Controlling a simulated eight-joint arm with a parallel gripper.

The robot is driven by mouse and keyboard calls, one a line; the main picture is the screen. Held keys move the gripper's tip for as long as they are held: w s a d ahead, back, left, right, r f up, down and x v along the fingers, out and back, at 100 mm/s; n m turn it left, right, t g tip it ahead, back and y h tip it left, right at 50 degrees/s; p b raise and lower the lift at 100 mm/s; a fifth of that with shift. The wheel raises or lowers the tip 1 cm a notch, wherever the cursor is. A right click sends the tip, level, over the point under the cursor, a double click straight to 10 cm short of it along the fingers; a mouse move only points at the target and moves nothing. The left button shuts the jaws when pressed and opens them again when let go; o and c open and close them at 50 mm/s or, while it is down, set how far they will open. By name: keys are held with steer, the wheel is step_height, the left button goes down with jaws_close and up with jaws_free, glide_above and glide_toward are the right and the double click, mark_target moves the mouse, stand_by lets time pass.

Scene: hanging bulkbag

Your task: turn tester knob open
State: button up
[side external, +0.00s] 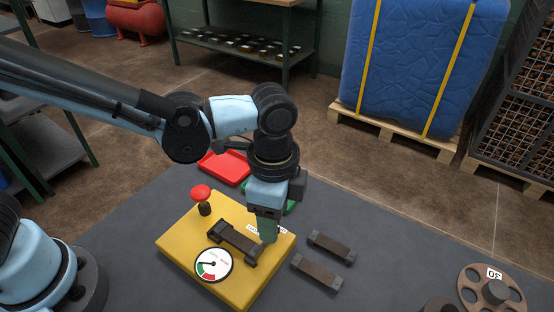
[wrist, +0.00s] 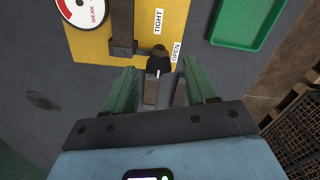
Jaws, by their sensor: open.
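The yellow tester (side external: 180,243) lies on the dark table, with a dial gauge (side external: 213,264) and a dark bar (side external: 236,240) on top. It also shows in the wrist view (wrist: 88,44). The black tester knob (wrist: 158,63) has a small white mark and is by the tester's edge, near the labels TIGHT (wrist: 158,20) and OPEN (wrist: 177,51). My gripper (side external: 268,236) points down over the tester's right part and hides the knob in the side view. Its green fingers are open, and the knob appears between their tips in the wrist view. Contact cannot be told.
A red mushroom button (side external: 201,192) stands on the tester's far left corner. Two loose dark bars (side external: 332,246) (side external: 317,272) lie right of the tester. A red tray (side external: 225,167) and a green tray (wrist: 246,22) lie behind. A brown disc (side external: 478,292) is at front right.

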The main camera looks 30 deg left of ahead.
steer(key=shift+f, duration=0.6)
steer(key=shift+c, duration=0.3)
jaws_close()
